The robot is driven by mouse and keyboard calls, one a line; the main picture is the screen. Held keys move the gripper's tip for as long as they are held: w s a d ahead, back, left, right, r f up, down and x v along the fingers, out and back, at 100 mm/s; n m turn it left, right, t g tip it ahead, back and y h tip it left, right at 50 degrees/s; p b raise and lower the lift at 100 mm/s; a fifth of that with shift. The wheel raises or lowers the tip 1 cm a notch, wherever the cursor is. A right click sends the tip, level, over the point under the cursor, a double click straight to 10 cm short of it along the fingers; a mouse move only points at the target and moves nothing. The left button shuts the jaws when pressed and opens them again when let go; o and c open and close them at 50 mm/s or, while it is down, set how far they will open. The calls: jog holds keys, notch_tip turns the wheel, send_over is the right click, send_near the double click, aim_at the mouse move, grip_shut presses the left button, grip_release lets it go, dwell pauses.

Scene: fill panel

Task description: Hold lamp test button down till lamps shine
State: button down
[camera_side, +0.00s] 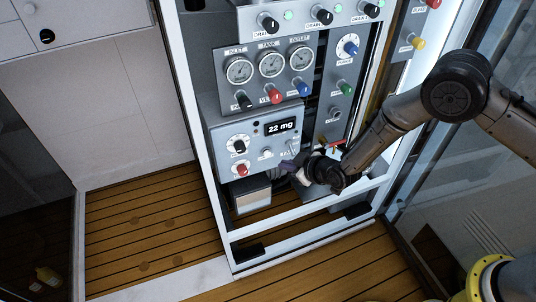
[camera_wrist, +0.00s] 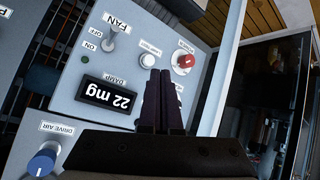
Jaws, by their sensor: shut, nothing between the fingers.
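A small pale round button (camera_wrist: 147,60) with a white label above it, likely the lamp test button, sits between the red knob and the fan switch in the wrist view. It also shows in the side view (camera_side: 265,153). My gripper (camera_wrist: 158,73) is shut and empty. Its dark fingertips overlap the area just below the button in the wrist view; whether they touch the panel I cannot tell. In the side view my gripper (camera_side: 288,165) is at the panel's lower right.
The display (camera_wrist: 110,96) reads 22 mg. A red knob (camera_wrist: 185,61) and a fan toggle switch (camera_wrist: 110,28) flank the button. Gauges (camera_side: 271,64) and coloured knobs are above. White frame rails (camera_side: 300,215) run below the panel.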

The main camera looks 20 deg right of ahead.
aim_at(267, 153)
jog(key=shift+n+g, duration=0.4)
jog(key=shift+g, duration=0.1)
jog(key=s+f, duration=0.1)
jog(key=f, duration=0.1)
jog(key=s+a+f, duration=0.1)
jog(key=s+f, duration=0.1)
jog(key=shift+a+f, duration=0.2)
jog(key=shift+f, duration=0.05)
jog(key=w, duration=0.8)
jog(key=shift+w, duration=0.4)
jog(key=shift+w, duration=0.15)
dwell(1.2)
jog(key=shift+w, duration=0.25)
jog(key=shift+w+r, duration=0.1)
jog(key=shift+w, duration=0.45)
dwell(1.8)
